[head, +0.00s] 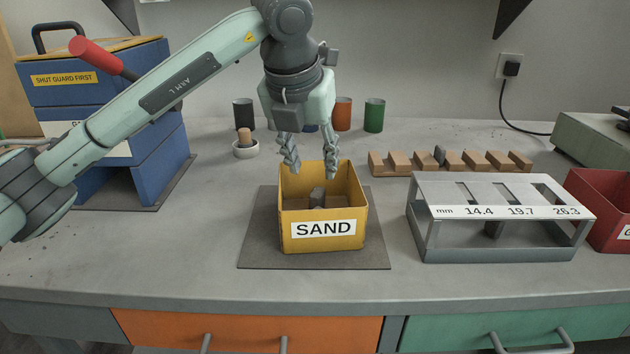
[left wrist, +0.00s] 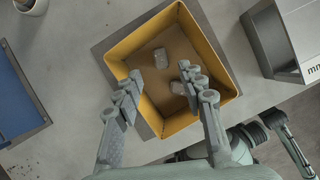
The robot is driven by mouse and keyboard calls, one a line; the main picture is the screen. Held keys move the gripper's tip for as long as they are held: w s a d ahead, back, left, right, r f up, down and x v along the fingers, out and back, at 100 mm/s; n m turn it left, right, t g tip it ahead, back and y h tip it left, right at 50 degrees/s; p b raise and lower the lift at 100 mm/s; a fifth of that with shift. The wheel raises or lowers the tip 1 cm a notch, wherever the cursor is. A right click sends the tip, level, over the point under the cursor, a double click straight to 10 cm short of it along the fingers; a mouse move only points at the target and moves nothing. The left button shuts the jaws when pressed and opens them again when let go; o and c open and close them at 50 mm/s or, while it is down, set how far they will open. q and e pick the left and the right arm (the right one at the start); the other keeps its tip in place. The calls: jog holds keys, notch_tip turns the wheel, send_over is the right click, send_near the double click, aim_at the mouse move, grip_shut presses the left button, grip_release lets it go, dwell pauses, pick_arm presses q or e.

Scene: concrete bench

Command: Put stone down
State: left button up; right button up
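A grey stone (head: 317,197) lies inside the yellow SAND box (head: 290,235). My right gripper is not recognisable in either view.
A blue machine (head: 170,150) stands left; a red bin (head: 600,220) is far right.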

pick_arm(q)
jog(key=v, duration=0.5)
